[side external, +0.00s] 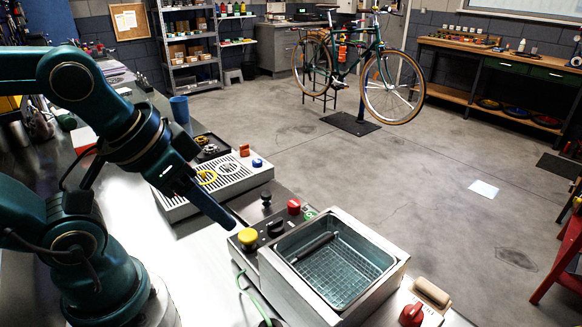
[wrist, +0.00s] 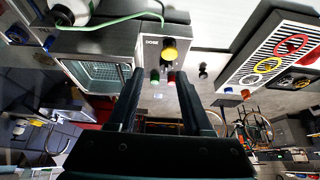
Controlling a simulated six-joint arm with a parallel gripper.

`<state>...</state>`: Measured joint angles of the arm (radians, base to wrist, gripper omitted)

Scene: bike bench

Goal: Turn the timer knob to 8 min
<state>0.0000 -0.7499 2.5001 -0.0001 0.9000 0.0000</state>
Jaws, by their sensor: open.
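In the side external view a black knob (side external: 275,227), which looks like the timer knob, sits on the control panel beside the open metal basin (side external: 378,247). A yellow button (side external: 248,237), a red button (side external: 293,206) and a green button (side external: 309,212) are near it. My gripper (side external: 232,221) is open and empty, its tips above and left of the panel, apart from the knob. In the wrist view my gripper (wrist: 158,72) points at the panel, with the yellow button (wrist: 169,54) ahead. The dial marks and knob setting cannot be read.
A drip tray (side external: 178,211) with coloured rings stands behind my gripper. A black-topped lever (side external: 265,196) stands close to the panel. A green cable (side external: 243,284) runs along the front.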

